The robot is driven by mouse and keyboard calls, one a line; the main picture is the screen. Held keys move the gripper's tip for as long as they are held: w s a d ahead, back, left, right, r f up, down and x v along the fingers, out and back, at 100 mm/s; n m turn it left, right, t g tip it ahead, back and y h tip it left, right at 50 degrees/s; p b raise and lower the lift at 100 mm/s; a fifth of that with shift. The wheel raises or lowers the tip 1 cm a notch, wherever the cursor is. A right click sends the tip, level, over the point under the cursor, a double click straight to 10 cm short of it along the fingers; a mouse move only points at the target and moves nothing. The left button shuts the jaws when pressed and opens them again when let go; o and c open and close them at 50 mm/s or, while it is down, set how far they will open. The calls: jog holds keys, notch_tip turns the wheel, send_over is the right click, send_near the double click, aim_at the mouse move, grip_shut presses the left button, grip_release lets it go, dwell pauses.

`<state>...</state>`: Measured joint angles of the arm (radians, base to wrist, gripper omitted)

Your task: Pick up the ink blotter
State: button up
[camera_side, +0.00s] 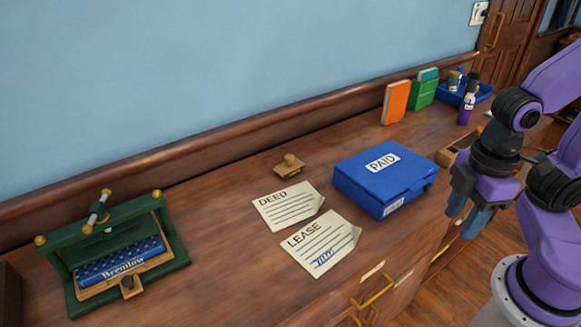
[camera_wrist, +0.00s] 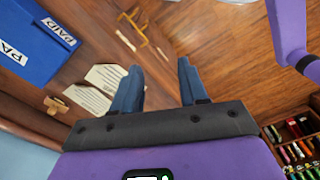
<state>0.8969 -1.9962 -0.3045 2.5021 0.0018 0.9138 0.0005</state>
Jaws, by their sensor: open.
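The ink blotter looks to be the small light-wood piece with a round knob (camera_side: 289,166), upright on the brown wooden counter behind the two papers. It also shows at the lower left of the wrist view (camera_wrist: 56,105). My gripper (camera_side: 463,226) is open and empty, fingers pointing down, at the right by the counter's front edge and well away from the blotter. In the wrist view the two blue fingers (camera_wrist: 160,68) are apart, with the counter's front and the floor beyond them.
A blue PAID box (camera_side: 382,184) stands between my gripper and the blotter. DEED (camera_side: 288,206) and LEASE (camera_side: 321,243) papers lie in front of the blotter. A green press (camera_side: 168,225) stands at left. Orange (camera_side: 396,102) and green books and a blue tray (camera_side: 483,93) stand at the back right.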

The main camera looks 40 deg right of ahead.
jog(key=shift+o, duration=1.3)
